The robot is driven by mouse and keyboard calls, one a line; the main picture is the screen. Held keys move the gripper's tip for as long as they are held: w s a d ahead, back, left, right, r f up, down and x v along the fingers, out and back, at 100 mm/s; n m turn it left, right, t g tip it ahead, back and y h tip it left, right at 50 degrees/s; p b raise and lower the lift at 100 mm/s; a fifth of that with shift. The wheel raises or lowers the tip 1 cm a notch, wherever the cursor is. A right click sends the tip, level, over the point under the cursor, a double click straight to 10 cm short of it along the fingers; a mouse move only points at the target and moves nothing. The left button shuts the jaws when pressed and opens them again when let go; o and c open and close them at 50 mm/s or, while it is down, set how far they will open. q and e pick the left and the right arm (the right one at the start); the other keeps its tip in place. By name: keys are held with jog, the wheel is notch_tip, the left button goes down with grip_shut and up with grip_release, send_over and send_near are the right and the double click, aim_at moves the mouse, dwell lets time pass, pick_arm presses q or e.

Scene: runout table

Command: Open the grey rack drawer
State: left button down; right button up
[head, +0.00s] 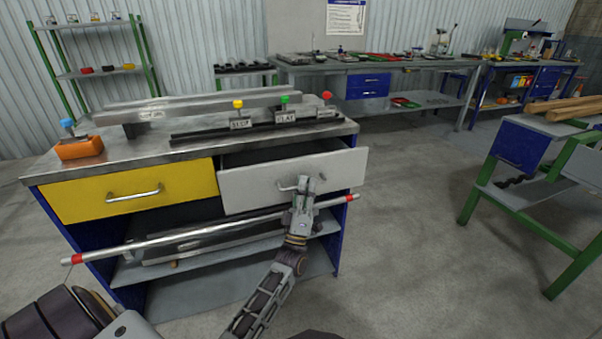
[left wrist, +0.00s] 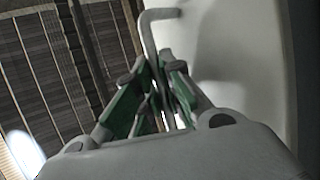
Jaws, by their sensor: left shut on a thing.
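The grey drawer (head: 260,180) is on the right of the workbench front, and it stands partly pulled out. A dark gap shows behind the top of its front panel. My left gripper (head: 301,188) is at the drawer's metal handle (head: 284,187), shut on it. In the left wrist view the green-padded fingers (left wrist: 158,95) close around the bent handle bar (left wrist: 150,32), beside the pale drawer front (left wrist: 235,65). The gripper hides part of the handle in the head view. My right gripper is not in view.
A yellow drawer (head: 135,193) is shut to the left. A long bar with red ends (head: 140,244) runs across the bench front, below the drawers. An orange block (head: 80,148) and labelled coloured knobs (head: 284,100) are on top. Open floor (head: 410,230) lies to the right.

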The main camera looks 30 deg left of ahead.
pick_arm(q)
jog(key=s+d+p, duration=0.3)
jog(key=s+d, duration=0.4)
jog(key=d, duration=0.2)
jog(key=shift+s+p, duration=0.4)
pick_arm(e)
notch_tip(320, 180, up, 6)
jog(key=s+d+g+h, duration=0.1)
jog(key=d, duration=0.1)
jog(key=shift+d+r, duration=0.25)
pick_arm(q)
jog(key=shift+f, duration=0.1)
jog(key=c, duration=1.8)
grip_release()
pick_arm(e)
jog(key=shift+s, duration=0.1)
pick_arm(q)
jog(key=shift+v, duration=3.75)
